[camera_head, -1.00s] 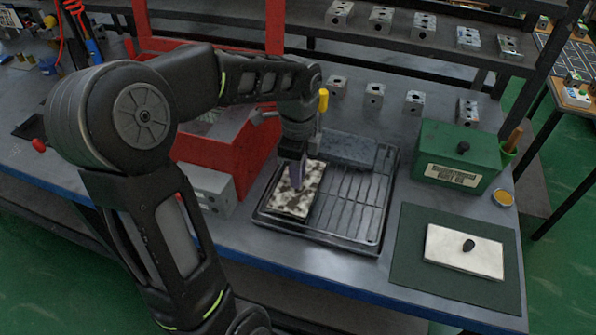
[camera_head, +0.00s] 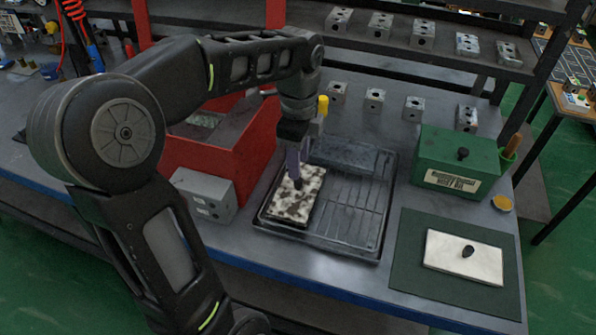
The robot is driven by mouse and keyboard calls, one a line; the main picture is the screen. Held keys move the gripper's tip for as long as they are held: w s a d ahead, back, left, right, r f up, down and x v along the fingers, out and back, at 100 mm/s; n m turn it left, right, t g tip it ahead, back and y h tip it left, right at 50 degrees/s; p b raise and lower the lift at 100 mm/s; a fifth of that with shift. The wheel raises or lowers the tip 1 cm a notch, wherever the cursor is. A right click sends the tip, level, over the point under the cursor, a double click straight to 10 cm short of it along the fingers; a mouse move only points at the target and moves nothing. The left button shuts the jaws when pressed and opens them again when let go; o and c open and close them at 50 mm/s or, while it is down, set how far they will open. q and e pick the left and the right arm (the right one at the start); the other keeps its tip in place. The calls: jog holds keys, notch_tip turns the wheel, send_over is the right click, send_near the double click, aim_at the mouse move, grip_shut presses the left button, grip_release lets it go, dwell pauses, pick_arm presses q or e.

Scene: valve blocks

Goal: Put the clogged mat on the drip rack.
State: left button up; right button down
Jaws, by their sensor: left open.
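The clogged mat (camera_head: 292,207), white with dark blotches, lies on the left part of the drip rack (camera_head: 350,212), a dark wire rack in a shallow tray. A small dark knob shows on the mat just below my fingers. My left gripper (camera_head: 297,176) is open, pointing down right above the mat's far half. Whether its fingertips touch the mat or knob is hard to tell. My right gripper is out of view.
A grey slab (camera_head: 343,153) lies at the rack's back. A clean white mat (camera_head: 462,257) with a black knob lies on a dark green sheet (camera_head: 413,279) at right. A green box (camera_head: 457,165), a red bin (camera_head: 232,150) and a grey metal block (camera_head: 204,193) stand around the rack.

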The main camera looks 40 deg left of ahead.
pick_arm(q)
notch_tip(320, 180, up, 6)
dwell(0.9)
